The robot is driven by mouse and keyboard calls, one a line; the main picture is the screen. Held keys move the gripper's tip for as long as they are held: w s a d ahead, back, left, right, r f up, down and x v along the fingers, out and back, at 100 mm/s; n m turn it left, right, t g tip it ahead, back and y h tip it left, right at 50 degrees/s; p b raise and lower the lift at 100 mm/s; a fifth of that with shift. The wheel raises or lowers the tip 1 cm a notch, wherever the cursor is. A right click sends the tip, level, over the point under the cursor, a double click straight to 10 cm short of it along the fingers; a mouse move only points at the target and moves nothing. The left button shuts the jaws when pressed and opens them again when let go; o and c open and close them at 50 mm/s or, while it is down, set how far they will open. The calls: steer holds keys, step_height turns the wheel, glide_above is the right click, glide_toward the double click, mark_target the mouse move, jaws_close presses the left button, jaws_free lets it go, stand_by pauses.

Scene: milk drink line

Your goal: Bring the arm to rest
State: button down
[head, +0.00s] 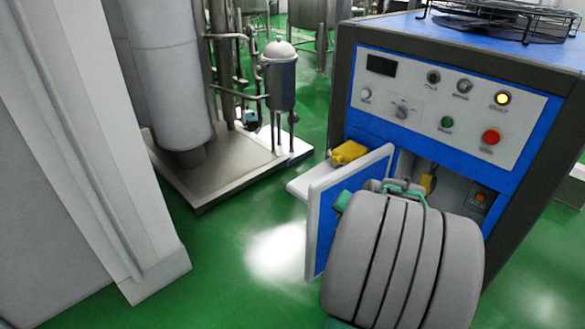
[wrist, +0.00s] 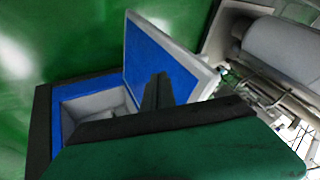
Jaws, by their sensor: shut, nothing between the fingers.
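My gripper shows in the wrist view (wrist: 157,93) as dark fingers, shut with nothing between them. Its dark green body fills the lower part of that view. In the head view my grey arm covers most of the gripper. The fingers appear in front of the open blue door (wrist: 158,58) of the blue machine. The door also shows in the head view (head: 325,215), standing out from the machine (head: 455,60). Whether the fingers touch the door cannot be told.
The machine's compartment holds a red-button switch (head: 479,198) and a yellow part (head: 428,184). Another yellow part (head: 349,153) lies by the door. A control panel (head: 440,100) is above. A steel skid (head: 240,165) and grey column (head: 100,130) stand left. Green floor (head: 220,250) is clear between.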

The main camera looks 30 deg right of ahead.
steer(key=w+a+r+n+g+y+p, duration=0.1)
steer(key=a+r+n+p, duration=0.35)
steer(key=a+r, duration=0.4)
steer(key=a+r+n+g+y+p, duration=0.1)
steer(key=a+r+n+p, duration=0.35)
steer(key=a, duration=0.65)
steer(key=s+a+r+n+g+p, duration=0.1)
steer(key=s+a+r+n+p, duration=0.1)
steer(key=a, duration=0.4)
steer(key=s+a+r+n+p, duration=0.1)
steer(key=s+a+r+p, duration=0.3)
steer(key=s+a+r, duration=0.1)
steer(key=shift+a+r+n+g, duration=0.15)
steer(key=shift+a+n+g, duration=0.25)
